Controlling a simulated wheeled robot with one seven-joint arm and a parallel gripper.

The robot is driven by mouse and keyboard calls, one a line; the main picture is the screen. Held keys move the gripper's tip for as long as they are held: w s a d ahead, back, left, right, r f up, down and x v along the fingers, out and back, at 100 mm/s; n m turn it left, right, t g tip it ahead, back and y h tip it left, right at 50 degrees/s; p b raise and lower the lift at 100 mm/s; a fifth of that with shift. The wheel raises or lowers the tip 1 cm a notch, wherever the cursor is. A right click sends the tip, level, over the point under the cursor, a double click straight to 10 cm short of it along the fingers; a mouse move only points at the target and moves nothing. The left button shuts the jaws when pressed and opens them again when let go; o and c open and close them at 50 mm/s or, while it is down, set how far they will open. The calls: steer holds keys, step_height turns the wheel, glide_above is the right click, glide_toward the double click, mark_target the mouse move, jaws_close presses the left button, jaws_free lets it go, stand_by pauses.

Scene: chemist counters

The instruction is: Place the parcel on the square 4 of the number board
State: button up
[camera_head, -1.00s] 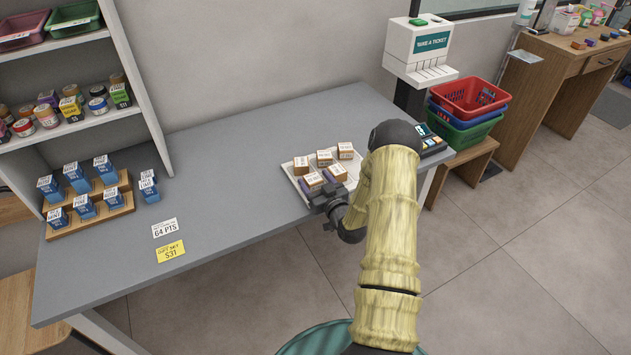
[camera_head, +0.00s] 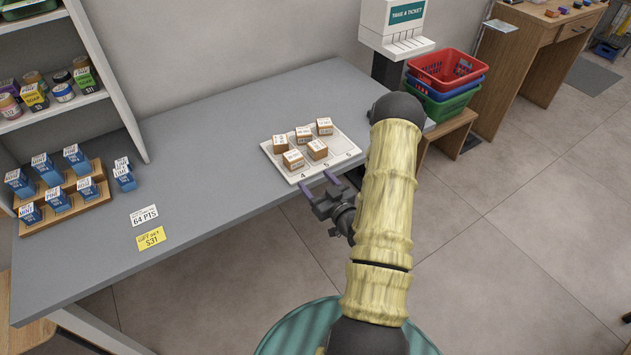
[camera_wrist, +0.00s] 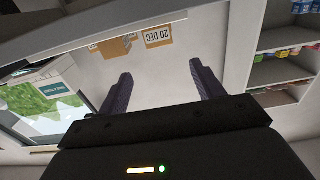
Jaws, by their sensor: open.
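The number board (camera_head: 342,158) is a white panel on the grey counter near its front edge. Several small brown parcels with white labels stand on it in two rows. One parcel (camera_head: 293,160) stands in the front-left cell, just behind the printed 4. Another parcel (camera_head: 317,149) stands behind the 5. The cell at the 6 is bare. My gripper (camera_head: 319,183) is open and empty, just in front of the board and apart from the parcels. In the wrist view its fingers (camera_wrist: 161,72) are spread, with a parcel labelled 20 DEC (camera_wrist: 157,37) beyond them.
Blue boxes on a wooden stepped stand (camera_head: 65,200) are at the left, with a 64 PTS card (camera_head: 144,215) and a yellow card (camera_head: 151,238) nearby. Stacked baskets (camera_head: 443,85) stand right of the counter. The counter between cards and board is clear.

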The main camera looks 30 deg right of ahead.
stand_by(0.3)
steer(key=w+a+r+n+g, duration=0.2)
steer(key=a+r+g, duration=0.2)
steer(key=a+g, duration=0.35)
steer(key=s+a+r+m+g, duration=0.1)
steer(key=s+a+r+g, duration=0.3)
steer(key=s, duration=0.4)
steer(key=s+a+r+m+g, duration=0.1)
steer(key=s+a+r+g, duration=0.3)
steer(key=s, duration=0.5)
steer(key=a+r, duration=0.1)
steer(key=a, duration=0.1)
steer(key=shift+a+h, duration=0.3)
steer(key=shift+a, duration=0.05)
steer(key=shift+r, duration=0.15)
steer(key=w+p+v, duration=0.1)
steer(key=p+v, duration=0.6)
steer(key=shift+w+r, duration=0.2)
steer(key=shift+r, duration=0.05)
